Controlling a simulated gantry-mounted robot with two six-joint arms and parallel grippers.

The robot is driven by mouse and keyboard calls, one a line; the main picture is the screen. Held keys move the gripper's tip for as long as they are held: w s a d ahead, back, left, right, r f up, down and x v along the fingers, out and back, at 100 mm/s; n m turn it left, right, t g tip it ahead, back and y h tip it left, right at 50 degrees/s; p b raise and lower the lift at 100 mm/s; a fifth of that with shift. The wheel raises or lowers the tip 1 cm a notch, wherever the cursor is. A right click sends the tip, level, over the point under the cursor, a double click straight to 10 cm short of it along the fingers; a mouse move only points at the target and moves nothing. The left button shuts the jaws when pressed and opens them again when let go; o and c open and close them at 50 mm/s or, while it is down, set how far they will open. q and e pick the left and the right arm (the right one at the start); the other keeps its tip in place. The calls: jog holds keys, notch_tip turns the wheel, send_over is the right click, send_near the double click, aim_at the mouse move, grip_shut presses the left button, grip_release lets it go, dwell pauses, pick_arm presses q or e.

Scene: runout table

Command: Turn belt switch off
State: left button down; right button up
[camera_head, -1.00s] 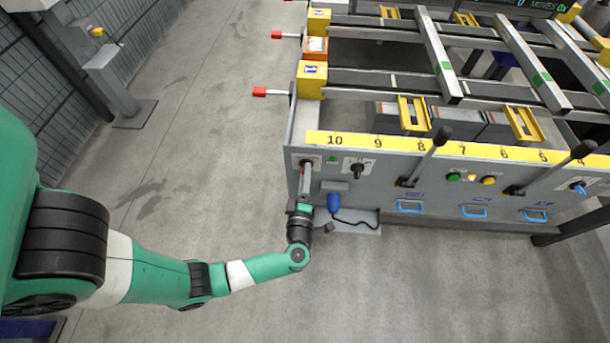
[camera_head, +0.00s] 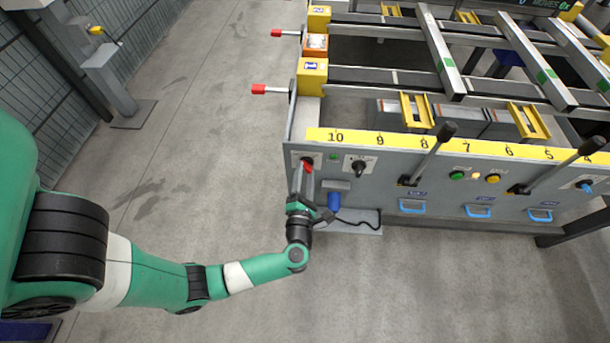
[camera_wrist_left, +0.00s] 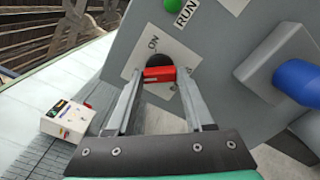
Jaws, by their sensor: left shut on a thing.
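The belt switch is a red handle on a dark round base, set in a white plate on the grey front panel at its left end. Its red handle (camera_wrist_left: 159,73) shows in the left wrist view, with the word ON above it. In the head view the red handle (camera_head: 308,166) shows just above my gripper. My left gripper (camera_head: 305,172) is at the panel, its two fingers on either side of the handle and shut on it. In the left wrist view the gripper (camera_wrist_left: 160,80) spans the handle. My right gripper is not in view.
A green light (camera_wrist_left: 173,4) labelled RUN sits near the switch. A black knob (camera_head: 358,168) and a blue plug (camera_head: 334,200) with a black cable are to the right. Long black levers (camera_head: 432,150) stick out farther along. The floor to the left is clear.

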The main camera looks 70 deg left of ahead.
pick_arm(q)
jog(key=shift+n, duration=0.7)
jog(key=shift+c, duration=1.4)
grip_release()
jog(key=shift+d, duration=0.1)
jog(key=shift+s+d, duration=0.15)
jog(key=shift+d, duration=0.2)
jog(key=p+v, duration=0.2)
jog(key=v, duration=0.8)
jog(key=shift+s+d, duration=0.25)
jog(key=shift+d, duration=0.1)
